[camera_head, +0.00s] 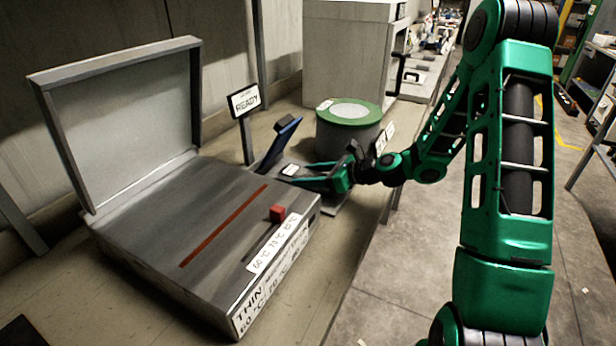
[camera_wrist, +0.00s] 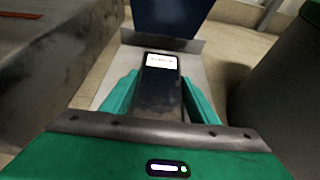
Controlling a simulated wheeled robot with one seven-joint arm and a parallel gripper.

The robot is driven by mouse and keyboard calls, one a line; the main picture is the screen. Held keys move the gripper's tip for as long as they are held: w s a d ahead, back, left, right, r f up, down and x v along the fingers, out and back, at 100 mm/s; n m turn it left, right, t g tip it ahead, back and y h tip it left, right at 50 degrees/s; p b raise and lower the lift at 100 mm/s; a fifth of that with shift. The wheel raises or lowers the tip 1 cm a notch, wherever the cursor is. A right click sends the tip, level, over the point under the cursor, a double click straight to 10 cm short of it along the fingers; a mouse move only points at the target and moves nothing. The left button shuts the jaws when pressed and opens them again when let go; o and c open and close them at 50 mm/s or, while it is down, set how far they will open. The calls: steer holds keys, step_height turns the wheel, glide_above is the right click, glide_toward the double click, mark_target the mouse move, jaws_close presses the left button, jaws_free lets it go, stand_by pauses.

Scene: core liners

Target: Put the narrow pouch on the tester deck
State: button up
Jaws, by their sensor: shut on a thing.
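My gripper (camera_wrist: 160,95) is shut on a narrow dark pouch with a white label (camera_wrist: 161,62), which stands between the two green fingers in the wrist view. In the head view my gripper (camera_head: 300,177) is just right of the large grey box, and the pouch's white label (camera_head: 290,170) shows at its tip. A pale grey plate (camera_wrist: 105,88) lies beneath the pouch, with a dark blue slanted panel (camera_wrist: 170,18) behind it; the panel also shows in the head view (camera_head: 279,144). This plate appears to be the tester deck. Whether the pouch touches it I cannot tell.
The grey box (camera_head: 190,225) has a raised lid (camera_head: 125,120), a red slot and a red knob (camera_head: 277,212). A READY sign (camera_head: 245,100) stands behind it. A green-rimmed drum (camera_head: 348,125) is close to my gripper's right. A pale cabinet (camera_head: 345,50) stands behind.

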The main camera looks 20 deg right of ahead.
steer(key=o, duration=1.2)
steer(key=shift+d, duration=0.1)
steer(key=v, duration=1.2)
